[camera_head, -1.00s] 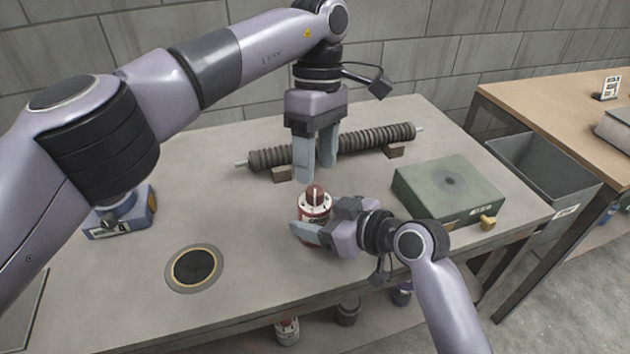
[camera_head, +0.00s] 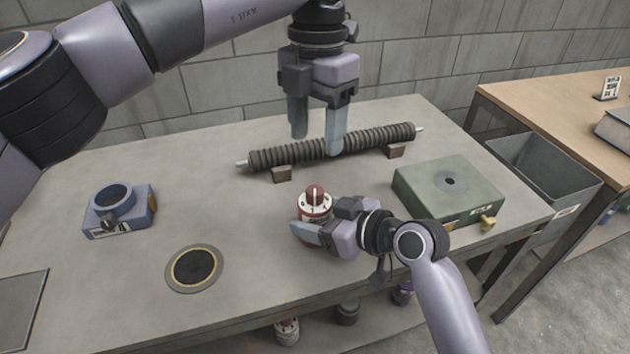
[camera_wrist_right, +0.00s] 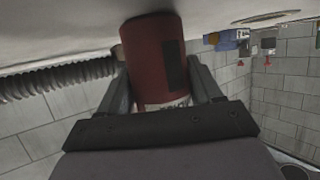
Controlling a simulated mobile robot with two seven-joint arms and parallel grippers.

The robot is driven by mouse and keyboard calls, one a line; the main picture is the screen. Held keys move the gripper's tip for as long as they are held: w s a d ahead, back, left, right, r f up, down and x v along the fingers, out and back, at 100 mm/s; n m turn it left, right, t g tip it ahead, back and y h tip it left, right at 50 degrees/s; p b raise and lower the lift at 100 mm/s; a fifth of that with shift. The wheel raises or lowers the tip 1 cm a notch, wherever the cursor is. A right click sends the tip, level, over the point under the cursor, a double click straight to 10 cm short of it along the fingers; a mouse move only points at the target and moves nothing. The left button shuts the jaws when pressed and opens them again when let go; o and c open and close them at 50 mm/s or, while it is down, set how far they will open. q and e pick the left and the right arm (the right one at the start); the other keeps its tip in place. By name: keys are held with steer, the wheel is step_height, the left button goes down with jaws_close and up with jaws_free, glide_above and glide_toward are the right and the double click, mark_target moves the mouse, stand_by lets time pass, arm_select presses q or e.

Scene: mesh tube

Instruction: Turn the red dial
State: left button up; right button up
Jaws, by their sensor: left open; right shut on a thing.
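The red dial (camera_head: 314,193) is a small red knob on top of a red canister (camera_head: 313,217) with a white, numbered top ring. The canister stands upright near the table's front middle. My right gripper (camera_head: 307,232) is shut around the canister's body; the right wrist view shows the red body (camera_wrist_right: 155,58) between its two fingers.
A ribbed mesh tube (camera_head: 375,139) lies on brown blocks behind the canister. A green box (camera_head: 447,184) is at right, a blue device (camera_head: 120,210) at left, and a dark round pad (camera_head: 194,267) front left. Grey table (camera_head: 240,215) is bare between them.

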mark_target(315, 190)
arm_select(q)
steer(key=f+n, duration=0.2)
steer(key=f, duration=0.1)
steer(key=f+n, duration=0.3)
steer(key=s+f+n+t, duration=0.1)
steer(key=f+n, duration=0.1)
steer(key=f, duration=0.1)
steer(key=shift+a+f+n, duration=0.1)
steer(key=shift+f+n, duration=0.2)
steer(key=shift+n, duration=0.1)
stand_by(0.4)
jaws_close()
